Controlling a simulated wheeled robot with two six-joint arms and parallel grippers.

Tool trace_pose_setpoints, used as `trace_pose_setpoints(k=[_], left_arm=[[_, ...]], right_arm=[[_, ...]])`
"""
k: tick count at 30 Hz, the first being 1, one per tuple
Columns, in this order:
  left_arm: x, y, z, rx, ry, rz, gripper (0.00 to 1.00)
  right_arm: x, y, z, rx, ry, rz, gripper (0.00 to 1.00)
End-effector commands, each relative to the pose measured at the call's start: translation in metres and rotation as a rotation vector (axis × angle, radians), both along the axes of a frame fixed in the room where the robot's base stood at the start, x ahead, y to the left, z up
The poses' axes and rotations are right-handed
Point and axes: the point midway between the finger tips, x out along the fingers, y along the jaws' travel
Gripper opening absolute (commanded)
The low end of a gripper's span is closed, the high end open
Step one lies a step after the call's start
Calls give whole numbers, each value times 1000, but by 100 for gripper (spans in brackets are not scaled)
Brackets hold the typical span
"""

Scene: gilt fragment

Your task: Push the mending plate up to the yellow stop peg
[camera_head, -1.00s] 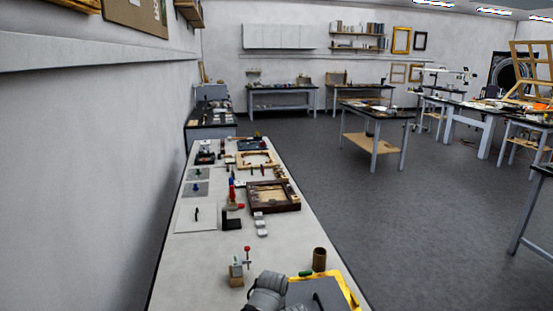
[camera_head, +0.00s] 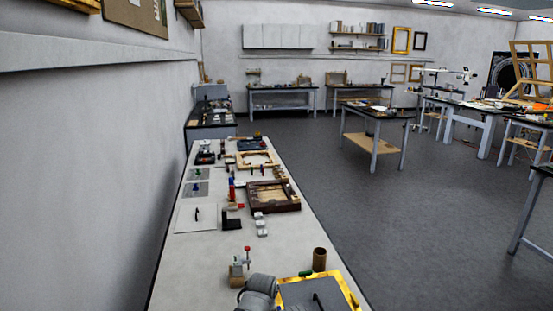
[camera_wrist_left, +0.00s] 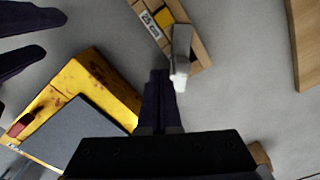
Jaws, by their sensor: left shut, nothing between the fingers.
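In the left wrist view my left gripper (camera_wrist_left: 160,95) is shut, its dark fingers together and empty, pointing up the picture. Just right of the fingertips is a grey bar with a whitish near end, apparently the mending plate (camera_wrist_left: 182,50). It lies over a wooden strip marked 25 cm; I cannot tell whether the fingers touch it. A small yellow block, possibly the yellow stop peg (camera_wrist_left: 164,18), is on the strip beyond the fingertips, left of the bar's far end. In the head view my left arm shows at the bottom; its fingertips are hidden there.
A yellow-edged tray with a dark pad (camera_wrist_left: 65,85) lies left of my fingers. Two dark prongs (camera_wrist_left: 25,20), unclear in origin, enter at upper left. A wooden piece (camera_wrist_left: 306,40) is at right. A brown cup (camera_head: 320,259) and a red-knobbed fixture (camera_head: 238,268) stand nearby.

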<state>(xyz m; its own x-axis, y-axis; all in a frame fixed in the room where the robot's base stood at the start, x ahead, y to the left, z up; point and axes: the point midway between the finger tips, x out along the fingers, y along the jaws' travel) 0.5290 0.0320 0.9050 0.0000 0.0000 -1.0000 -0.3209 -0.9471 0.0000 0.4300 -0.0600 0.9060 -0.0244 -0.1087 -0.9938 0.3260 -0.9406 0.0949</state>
Motion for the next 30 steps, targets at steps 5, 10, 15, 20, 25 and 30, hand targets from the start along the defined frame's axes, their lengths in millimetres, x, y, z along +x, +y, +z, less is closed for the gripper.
trace_pose_setpoints(k=[5,10,15,20,25,30], left_arm=[[-2,4,0,0,0,1,0],[-3,8,0,0,0,0,0],[-5,12,0,1,1,0,0],[-7,17,0,4,2,1,0],[-8,21,0,8,4,3,0],[-9,21,0,8,4,4,0]], right_arm=[[0,0,0,0,0,0,50],[0,0,0,0,0,0,50],[0,0,0,0,0,0,50],[0,0,0,0,0,0,50],[0,0,0,0,0,0,50],[0,0,0,0,0,0,50]])
